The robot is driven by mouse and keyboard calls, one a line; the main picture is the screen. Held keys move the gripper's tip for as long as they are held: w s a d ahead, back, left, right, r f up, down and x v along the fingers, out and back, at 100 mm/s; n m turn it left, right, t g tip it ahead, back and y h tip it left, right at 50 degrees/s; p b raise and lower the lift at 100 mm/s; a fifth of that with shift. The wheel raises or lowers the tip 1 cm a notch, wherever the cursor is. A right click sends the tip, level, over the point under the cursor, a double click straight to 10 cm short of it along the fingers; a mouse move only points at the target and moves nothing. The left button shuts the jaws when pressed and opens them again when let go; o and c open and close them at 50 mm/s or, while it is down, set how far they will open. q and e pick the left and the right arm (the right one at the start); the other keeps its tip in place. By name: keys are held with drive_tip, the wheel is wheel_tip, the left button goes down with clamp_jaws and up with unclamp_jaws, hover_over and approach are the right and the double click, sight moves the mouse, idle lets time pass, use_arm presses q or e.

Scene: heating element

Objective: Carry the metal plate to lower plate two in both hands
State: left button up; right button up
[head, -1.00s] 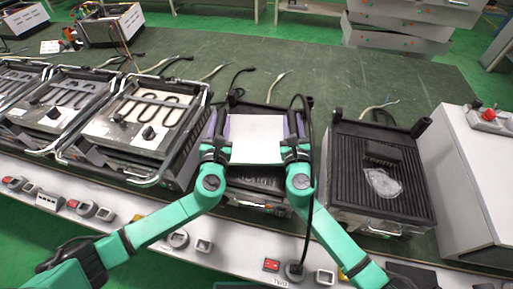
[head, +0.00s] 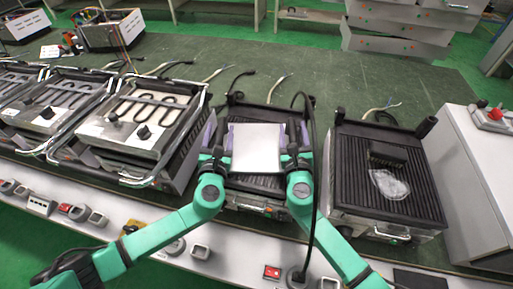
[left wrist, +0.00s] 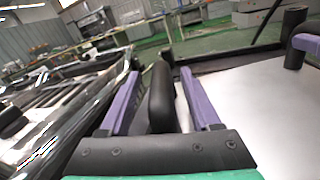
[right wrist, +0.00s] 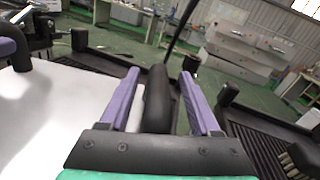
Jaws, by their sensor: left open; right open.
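The metal plate (head: 256,148) is a pale square sheet lying flat over the middle ribbed black lower plate (head: 240,113); it seems to rest on it, though contact is hidden. My left gripper (head: 210,130) is at the plate's left side. Its purple fingers are spread on either side of a black upright handle (left wrist: 160,98) in the left wrist view. My right gripper (head: 297,130) is at the right side, its fingers likewise spread around a black handle (right wrist: 157,98) in the right wrist view. The bright plate also shows in the left wrist view (left wrist: 262,105) and right wrist view (right wrist: 50,115).
A second ribbed grill (head: 385,190) with a dark block and a pale patch stands to the right. Units with heating coils (head: 140,125) stand close on the left. A grey box (head: 475,180) is at far right. The green table (head: 300,65) behind is mostly clear apart from cables.

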drive_tip(key=shift+s, duration=0.2)
use_arm(q)
drive_tip(key=s, duration=1.1)
drive_tip(key=shift+s+a, duration=0.15)
drive_tip(key=shift+s, duration=0.2)
use_arm(e)
drive_tip(key=s, duration=1.1)
drive_tip(key=shift+s+a, duration=0.2)
drive_tip(key=shift+s, duration=0.2)
use_arm(q)
drive_tip(key=shift+r, duration=0.1)
use_arm(e)
drive_tip(key=shift+r, duration=0.1)
